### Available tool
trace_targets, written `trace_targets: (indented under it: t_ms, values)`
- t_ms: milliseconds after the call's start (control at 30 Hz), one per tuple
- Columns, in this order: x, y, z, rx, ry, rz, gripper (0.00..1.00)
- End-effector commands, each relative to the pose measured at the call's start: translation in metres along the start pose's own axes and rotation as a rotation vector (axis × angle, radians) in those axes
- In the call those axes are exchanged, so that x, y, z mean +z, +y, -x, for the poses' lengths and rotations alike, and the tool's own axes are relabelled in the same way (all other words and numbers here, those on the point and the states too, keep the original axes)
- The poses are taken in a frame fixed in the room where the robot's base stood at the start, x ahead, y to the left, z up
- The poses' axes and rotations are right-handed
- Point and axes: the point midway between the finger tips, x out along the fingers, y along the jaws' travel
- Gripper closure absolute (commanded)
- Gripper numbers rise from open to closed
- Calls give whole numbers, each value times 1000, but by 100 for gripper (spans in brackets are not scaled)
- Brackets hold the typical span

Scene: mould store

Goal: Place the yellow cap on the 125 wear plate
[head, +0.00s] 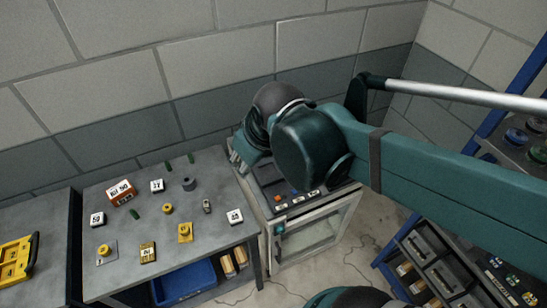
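Several small yellow pieces are on the grey bench (215,180). A round yellow cap-like piece (168,208) stands alone near the middle. Another yellow knob-like piece (104,250) sits on a thin grey plate (110,259) at front left. A third yellow piece (185,230) has a flat yellow base. White number tiles lie around, one reading about 50 (97,219) and one at the right (235,216). I cannot read which marks 125. My gripper (240,160) is partly hidden behind my teal wrist, above the cabinet edge right of the bench. Its fingers are unclear.
A red block (121,192) with white labels, a grey cylinder (189,184) and green sticks stand on the bench. A pale cabinet (318,235) adjoins on the right. A blue bin (184,283) is below. A yellow case (15,258) lies far left.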

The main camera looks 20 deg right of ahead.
Motion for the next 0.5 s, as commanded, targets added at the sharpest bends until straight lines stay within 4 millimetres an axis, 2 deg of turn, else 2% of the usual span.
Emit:
trace_targets:
  t_ms: [233,500]
  values:
    - [23,23,20,43,64,-174,65]
    - [39,37,33,73,118,-305,65]
